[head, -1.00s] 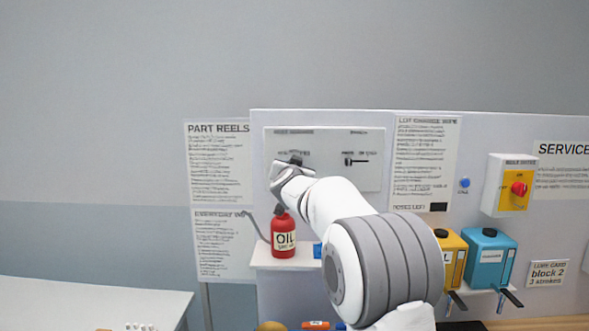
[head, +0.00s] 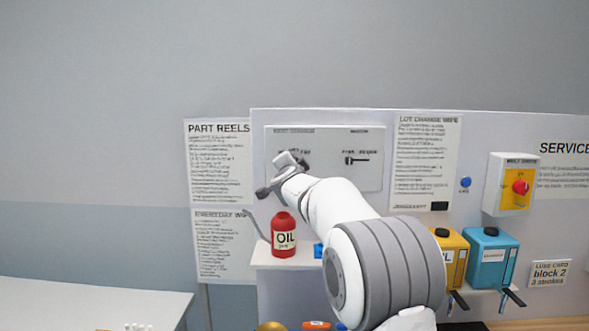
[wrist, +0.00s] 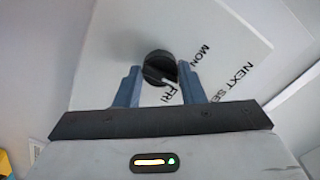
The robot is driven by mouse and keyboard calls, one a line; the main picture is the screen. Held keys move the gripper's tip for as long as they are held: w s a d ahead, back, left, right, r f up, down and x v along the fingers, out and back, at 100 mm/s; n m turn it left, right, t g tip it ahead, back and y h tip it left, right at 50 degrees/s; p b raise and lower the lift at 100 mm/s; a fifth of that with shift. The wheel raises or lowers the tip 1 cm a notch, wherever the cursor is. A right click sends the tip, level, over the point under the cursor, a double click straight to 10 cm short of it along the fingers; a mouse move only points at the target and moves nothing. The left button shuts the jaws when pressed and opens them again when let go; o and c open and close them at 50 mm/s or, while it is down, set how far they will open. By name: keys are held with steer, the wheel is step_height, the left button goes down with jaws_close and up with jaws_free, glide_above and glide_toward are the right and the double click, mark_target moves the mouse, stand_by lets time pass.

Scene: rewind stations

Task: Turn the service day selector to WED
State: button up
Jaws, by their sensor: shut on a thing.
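The day selector is a round black knob (wrist: 158,66) with a white pointer mark, on a light panel (wrist: 105,75) in the wrist view. The labels MON (wrist: 200,56) and FRI (wrist: 170,95) show beside it, and the pointer lies close to FRI. No WED label is readable. My gripper (wrist: 159,74) has its two blue-grey fingers on either side of the knob, shut on it. In the head view my gripper (head: 284,172) is at the left part of the wall panel (head: 370,181) and mostly hides the knob.
A red oil bottle (head: 283,240) stands on a shelf just below my gripper. Yellow (head: 453,255) and blue (head: 490,260) containers stand to the right of my arm. A red switch (head: 520,188) on a yellow plate is farther right. A white table (head: 80,300) is at lower left.

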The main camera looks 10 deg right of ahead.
steer(key=shift+f+m, duration=0.1)
steer(key=shift+m, duration=0.2)
steer(key=o, duration=1)
steer(key=s, duration=0.2)
steer(key=s+a+b, duration=0.1)
steer(key=s, duration=0.2)
steer(key=s+b, duration=0.1)
steer(key=s, duration=0.1)
steer(key=shift+s+a, duration=0.25)
steer(key=shift+s, duration=0.1)
